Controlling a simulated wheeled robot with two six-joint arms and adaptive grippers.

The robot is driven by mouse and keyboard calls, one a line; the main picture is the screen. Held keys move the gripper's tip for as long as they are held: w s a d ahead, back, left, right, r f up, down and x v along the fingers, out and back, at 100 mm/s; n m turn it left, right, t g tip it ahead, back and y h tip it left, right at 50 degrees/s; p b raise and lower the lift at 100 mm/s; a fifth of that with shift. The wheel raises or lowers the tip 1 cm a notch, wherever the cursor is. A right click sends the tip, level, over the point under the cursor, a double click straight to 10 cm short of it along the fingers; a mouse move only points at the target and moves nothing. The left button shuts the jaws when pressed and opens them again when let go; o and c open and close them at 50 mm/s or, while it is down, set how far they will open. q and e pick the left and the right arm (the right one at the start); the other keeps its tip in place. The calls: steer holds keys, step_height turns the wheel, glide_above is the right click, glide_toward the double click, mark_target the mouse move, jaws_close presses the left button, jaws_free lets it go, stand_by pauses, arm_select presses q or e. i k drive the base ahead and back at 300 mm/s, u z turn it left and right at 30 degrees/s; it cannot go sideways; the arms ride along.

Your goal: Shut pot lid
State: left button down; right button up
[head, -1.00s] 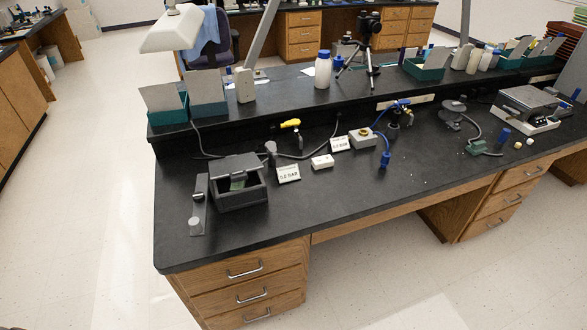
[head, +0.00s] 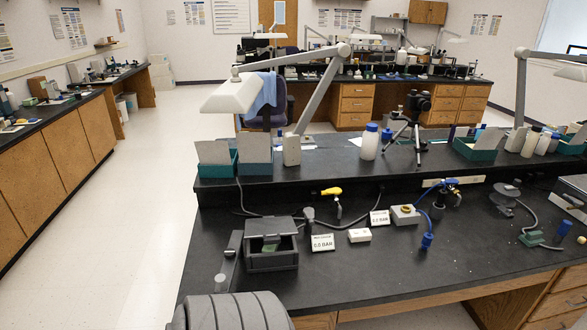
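The pot is a dark grey box (head: 272,261) on the black bench, left of centre in the head view. Its flat grey lid (head: 268,226) is at the back of the box and stands open. A gap shows the inside, with something green in it. No gripper finger shows in the head view, so neither gripper can be placed relative to the pot. A grey ribbed part of my own body fills the bottom edge, in front of the pot.
A long grey strip (head: 229,262) lies left of the pot. White label cards (head: 322,243), a white block (head: 359,235) and a grey block with a brass ring (head: 405,214) lie to the right. A raised shelf (head: 330,166) runs behind. The bench front right of the pot is clear.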

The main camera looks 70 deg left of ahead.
mark_target(270, 229)
steer(key=i, duration=0.9)
steer(key=u, duration=2)
